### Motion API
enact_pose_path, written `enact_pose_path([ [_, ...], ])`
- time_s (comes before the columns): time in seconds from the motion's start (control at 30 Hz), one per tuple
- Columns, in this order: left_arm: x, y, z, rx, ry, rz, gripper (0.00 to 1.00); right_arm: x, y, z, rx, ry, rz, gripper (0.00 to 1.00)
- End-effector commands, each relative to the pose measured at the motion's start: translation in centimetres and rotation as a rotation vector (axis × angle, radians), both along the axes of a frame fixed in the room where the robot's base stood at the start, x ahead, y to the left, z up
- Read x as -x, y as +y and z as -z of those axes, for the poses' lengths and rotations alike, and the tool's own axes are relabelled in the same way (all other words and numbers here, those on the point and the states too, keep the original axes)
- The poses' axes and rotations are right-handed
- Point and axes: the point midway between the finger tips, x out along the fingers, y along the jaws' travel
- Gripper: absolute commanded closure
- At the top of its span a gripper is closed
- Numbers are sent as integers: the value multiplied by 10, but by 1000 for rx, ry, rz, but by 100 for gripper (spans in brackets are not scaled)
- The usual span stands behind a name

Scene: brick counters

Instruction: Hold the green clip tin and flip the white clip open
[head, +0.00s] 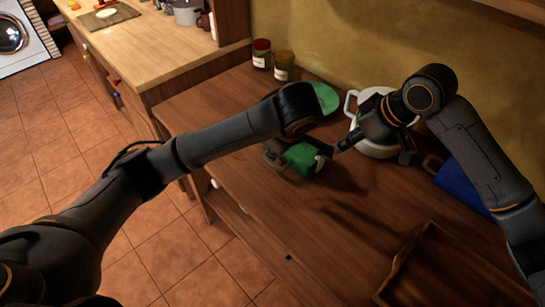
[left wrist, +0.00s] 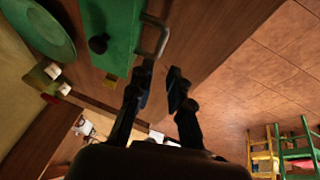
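The green clip tin (head: 302,158) lies on the wooden counter, partly hidden by my left arm in the head view. In the left wrist view the tin (left wrist: 118,30) shows a green face with a dark round knob and a grey wire clip (left wrist: 160,38) at its edge. My left gripper (left wrist: 161,74) is open; one fingertip is close to the clip's end, but I cannot tell whether they touch. It is mostly hidden in the head view. My right gripper (head: 371,155) looks open and empty, to the right of the tin, with one finger close to it.
A white pot (head: 378,150) stands behind my right gripper. A green plate (head: 327,97) lies behind the tin. Two jars (head: 284,66) stand at the wall. A blue container (head: 462,182) is at the right and a wooden tray (head: 425,262) at the front right. The front middle counter is clear.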

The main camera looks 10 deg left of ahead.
Motion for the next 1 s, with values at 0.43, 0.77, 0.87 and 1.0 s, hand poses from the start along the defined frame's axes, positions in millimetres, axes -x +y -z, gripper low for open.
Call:
enact_pose_path([
  [0.43, -30, 23, 79, -5, 3, -4, 81, 0, 0, 0, 0, 0, 0, 62],
  [0.77, -41, 28, 105, -3, 1, -2, 81, 0, 0, 0, 0, 0, 0, 62],
  [0.87, -41, 29, 106, -3, 1, -1, 81, 0, 0, 0, 0, 0, 0, 62],
  [1.0, -41, 29, 106, -3, 1, -1, 81, 0, 0, 0, 0, 0, 0, 62],
])
